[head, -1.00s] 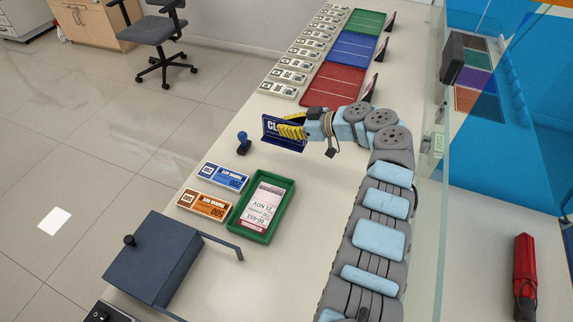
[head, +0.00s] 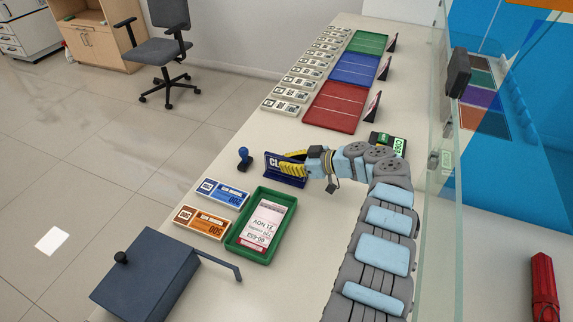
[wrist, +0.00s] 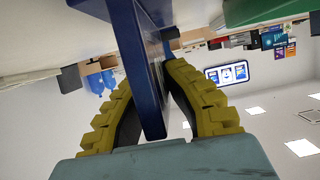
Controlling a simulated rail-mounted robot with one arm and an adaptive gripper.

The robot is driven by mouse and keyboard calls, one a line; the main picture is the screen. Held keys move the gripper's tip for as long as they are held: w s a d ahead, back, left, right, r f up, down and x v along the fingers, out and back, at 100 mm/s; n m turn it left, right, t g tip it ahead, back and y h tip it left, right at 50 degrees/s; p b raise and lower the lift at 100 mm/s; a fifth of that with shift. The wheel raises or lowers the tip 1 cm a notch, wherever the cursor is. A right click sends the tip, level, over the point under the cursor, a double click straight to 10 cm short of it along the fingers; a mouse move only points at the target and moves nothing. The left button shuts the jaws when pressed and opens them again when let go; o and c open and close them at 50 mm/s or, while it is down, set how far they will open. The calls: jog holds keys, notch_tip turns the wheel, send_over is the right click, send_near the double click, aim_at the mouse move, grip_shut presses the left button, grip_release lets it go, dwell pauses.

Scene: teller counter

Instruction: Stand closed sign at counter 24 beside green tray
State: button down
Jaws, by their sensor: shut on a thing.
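The closed sign (head: 271,168) is dark blue with pale letters, partly covered by the gripper's fingers. My gripper (head: 292,165) has yellow ribbed fingers shut on it. In the wrist view the blue sign (wrist: 138,60) runs between both fingers (wrist: 150,85). In the head view it appears upright, just beyond the far end of the near green tray (head: 282,232). I cannot tell whether its base touches the counter. The tray lies flat and holds a white and pink paper slip (head: 262,226). A green surface (wrist: 265,10) shows at the wrist view's top right.
A blue stamp (head: 244,158) stands left of the sign. Blue (head: 222,194) and orange (head: 203,222) note bundles lie left of the tray. A dark box (head: 145,270) is nearer. Red (head: 335,106), blue and green trays line the far counter. A glass screen (head: 440,200) borders the right.

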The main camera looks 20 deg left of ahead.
aim_at(300, 162)
jog(key=shift+f, duration=0.1)
jog(key=c, duration=1.2)
grip_release()
jog(key=shift+c, duration=0.2)
jog(key=shift+r, duration=0.25)
jog(key=shift+p+v, duration=0.55)
jog(key=shift+v, duration=1.45)
